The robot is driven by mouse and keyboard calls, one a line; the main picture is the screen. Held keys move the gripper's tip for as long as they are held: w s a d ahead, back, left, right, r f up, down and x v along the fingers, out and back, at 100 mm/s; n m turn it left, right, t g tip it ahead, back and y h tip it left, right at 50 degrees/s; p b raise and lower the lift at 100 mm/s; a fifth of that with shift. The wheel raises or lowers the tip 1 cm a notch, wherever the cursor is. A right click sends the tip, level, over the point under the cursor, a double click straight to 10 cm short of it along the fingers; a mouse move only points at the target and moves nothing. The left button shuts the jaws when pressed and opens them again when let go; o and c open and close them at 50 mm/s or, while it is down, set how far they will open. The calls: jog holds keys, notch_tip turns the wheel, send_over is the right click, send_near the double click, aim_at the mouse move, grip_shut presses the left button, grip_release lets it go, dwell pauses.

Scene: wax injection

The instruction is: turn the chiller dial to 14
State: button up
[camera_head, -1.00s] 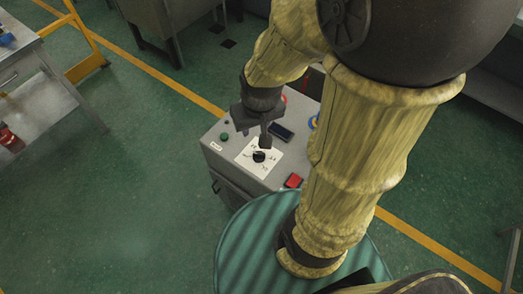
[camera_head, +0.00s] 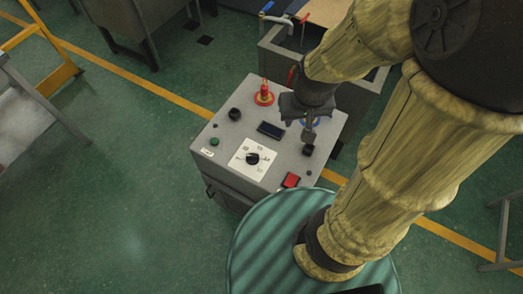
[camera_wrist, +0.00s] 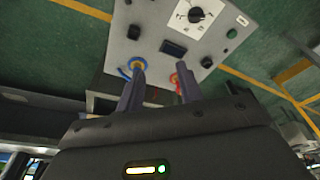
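The chiller dial (camera_head: 252,158) is a black knob on a white square scale plate (camera_head: 243,170), on the top panel of a grey box. Small numbers stand around it. Which number its pointer meets is too small to tell surely. The dial also shows upside down at the top of the wrist view (camera_wrist: 196,14). My gripper (camera_head: 308,134) is above the panel's right side, to the right of the dial and clear of it. In the wrist view its two fingers (camera_wrist: 160,78) are apart with nothing between them.
The grey box (camera_head: 228,134) also carries a red fitting (camera_head: 264,97), a blue-ringed fitting (camera_wrist: 137,64), a dark display (camera_head: 271,129), a green button (camera_head: 214,141) and a red switch (camera_head: 290,180). A grey bin (camera_head: 350,108) stands behind. Green floor is free at left.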

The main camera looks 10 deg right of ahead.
jog(key=shift+d, duration=0.15)
jog(key=o, duration=0.6)
jog(key=shift+w, duration=0.15)
jog(key=w+a+f+y+p, duration=0.2)
jog(key=w+a+f+p, duration=0.1)
jog(key=w+a+p, duration=0.5)
jog(key=s+a+f+m+g+h+p, duration=0.1)
jog(key=s+a+f+g+h+p, duration=0.1)
jog(key=f, duration=0.4)
jog(key=shift+a+f+m+g+p, duration=0.35)
jog(key=shift+a+p, duration=0.2)
jog(key=shift+a, duration=0.3)
jog(key=shift+s+f, duration=0.1)
